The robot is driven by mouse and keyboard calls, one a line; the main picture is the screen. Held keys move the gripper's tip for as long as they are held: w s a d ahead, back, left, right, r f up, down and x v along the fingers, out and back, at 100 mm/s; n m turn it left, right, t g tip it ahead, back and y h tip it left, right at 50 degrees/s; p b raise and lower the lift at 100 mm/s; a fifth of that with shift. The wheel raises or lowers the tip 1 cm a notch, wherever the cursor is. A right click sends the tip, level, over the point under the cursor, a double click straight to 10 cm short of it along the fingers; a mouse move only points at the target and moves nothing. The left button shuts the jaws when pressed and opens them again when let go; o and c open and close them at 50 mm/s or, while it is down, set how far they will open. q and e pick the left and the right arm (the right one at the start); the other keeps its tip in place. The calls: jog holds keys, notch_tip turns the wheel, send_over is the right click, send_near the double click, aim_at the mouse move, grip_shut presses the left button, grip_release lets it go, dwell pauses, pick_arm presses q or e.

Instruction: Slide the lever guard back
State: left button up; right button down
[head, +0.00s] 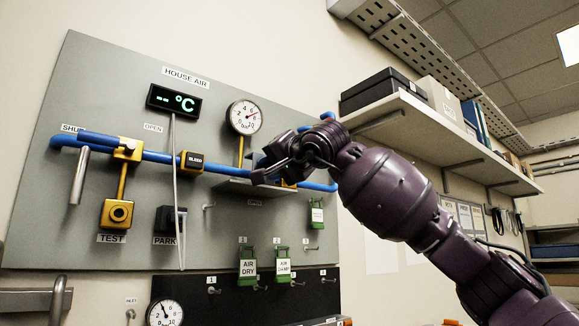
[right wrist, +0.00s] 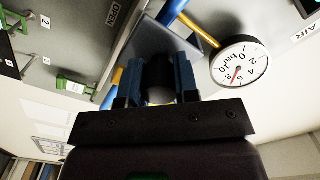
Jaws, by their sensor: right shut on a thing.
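My right gripper (head: 270,172) reaches in from the right to the blue pipe on the wall panel. In the right wrist view its two blue fingers (right wrist: 158,80) are shut on a dark round knob (right wrist: 159,88). The knob stands in front of a grey plate (right wrist: 158,38), which looks like the lever guard. In the head view a grey ledge (head: 236,185) of this guard shows below the pipe, left of and under the gripper. The gripper hides most of the guard and any lever there. My left gripper is out of view.
The grey panel (head: 90,240) carries the blue pipe (head: 217,166), a pressure gauge (head: 244,117) above the gripper, a BLEED block (head: 192,161) and a TEST fitting (head: 117,213). Green tags (head: 248,267) hang below. A loaded shelf (head: 430,128) juts out at the right.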

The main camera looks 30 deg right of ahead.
aim_at(255, 161)
jog(key=a, duration=0.4)
jog(key=shift+s, duration=0.2)
jog(key=shift+a+f, duration=0.1)
jog(key=shift+a, duration=0.25)
jog(key=c, duration=1.1)
grip_release()
jog(key=shift+a, duration=0.15)
jog(key=shift+o, duration=1.2)
jog(key=shift+a, duration=0.1)
jog(key=shift+s, duration=0.1)
